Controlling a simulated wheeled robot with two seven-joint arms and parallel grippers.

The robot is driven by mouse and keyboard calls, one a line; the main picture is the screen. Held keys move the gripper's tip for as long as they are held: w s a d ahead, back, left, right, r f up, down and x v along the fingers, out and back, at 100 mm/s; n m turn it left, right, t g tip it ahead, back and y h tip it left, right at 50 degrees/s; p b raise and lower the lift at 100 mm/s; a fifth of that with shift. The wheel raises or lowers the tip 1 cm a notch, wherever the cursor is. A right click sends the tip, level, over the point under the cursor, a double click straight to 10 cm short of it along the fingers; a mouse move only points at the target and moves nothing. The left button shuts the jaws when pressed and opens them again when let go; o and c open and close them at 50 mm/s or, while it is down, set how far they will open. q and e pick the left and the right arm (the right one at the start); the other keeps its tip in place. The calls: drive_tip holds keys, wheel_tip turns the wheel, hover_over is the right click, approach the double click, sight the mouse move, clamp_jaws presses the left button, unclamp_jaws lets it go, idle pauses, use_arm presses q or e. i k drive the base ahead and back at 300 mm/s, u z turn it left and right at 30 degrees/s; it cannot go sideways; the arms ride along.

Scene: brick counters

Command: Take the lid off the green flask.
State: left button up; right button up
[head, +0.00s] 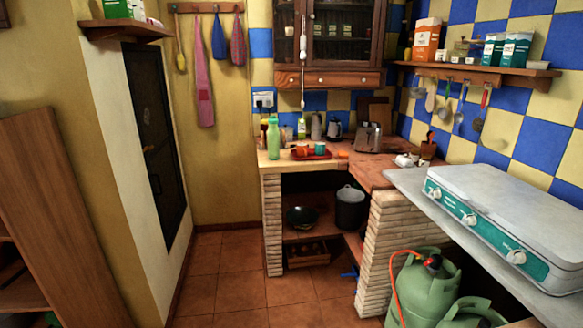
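The green flask (273,139) stands upright on the far brick counter, near its left end. Neither of my grippers shows in the head view, so nothing of mine is seen near the flask.
A red tray (311,157) with cups lies right of the flask on the counter (277,165). A toaster (367,138) stands further right. Green gas cylinders (424,288) and a white stove (513,212) are at the right. The tiled floor (240,285) before the counter is mostly clear.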

sight(272, 120)
drive_tip(key=i, duration=2.75)
drive_tip(key=u, duration=1.6)
